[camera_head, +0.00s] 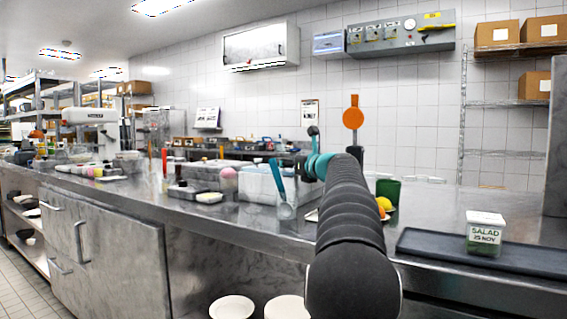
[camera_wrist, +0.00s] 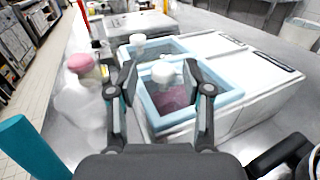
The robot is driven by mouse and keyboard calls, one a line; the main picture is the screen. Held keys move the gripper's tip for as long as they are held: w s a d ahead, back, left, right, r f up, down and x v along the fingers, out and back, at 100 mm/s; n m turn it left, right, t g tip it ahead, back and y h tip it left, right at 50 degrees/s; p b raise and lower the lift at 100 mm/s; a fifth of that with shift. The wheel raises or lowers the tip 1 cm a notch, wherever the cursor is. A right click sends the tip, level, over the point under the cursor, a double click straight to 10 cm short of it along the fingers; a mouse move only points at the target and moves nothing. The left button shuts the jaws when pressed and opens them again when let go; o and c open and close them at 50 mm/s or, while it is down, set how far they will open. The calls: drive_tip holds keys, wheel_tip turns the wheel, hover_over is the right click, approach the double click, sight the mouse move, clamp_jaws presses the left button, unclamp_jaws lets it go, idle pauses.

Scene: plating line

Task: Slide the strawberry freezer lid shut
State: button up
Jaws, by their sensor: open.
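In the wrist view, a white freezer (camera_wrist: 262,92) has light-blue-rimmed openings. The nearer opening shows pink-red contents (camera_wrist: 172,98), and a white knob-like piece (camera_wrist: 163,72) stands over it. A similar white piece (camera_wrist: 137,40) stands at the farther opening. White panels (camera_wrist: 213,43) with dark strips lie to the right of the openings. I cannot tell which part is the strawberry lid. My gripper (camera_wrist: 160,82) is open, its fingers on either side of the nearer white piece; contact cannot be told. In the head view, my arm hides part of the freezer (camera_head: 260,187).
A teal-handled scoop (camera_head: 279,181) stands by the freezer in the head view. A pink-topped container (camera_wrist: 82,66) is left of my gripper.

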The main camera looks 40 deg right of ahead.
drive_tip(key=s, duration=1)
drive_tip(key=shift+a, duration=0.45)
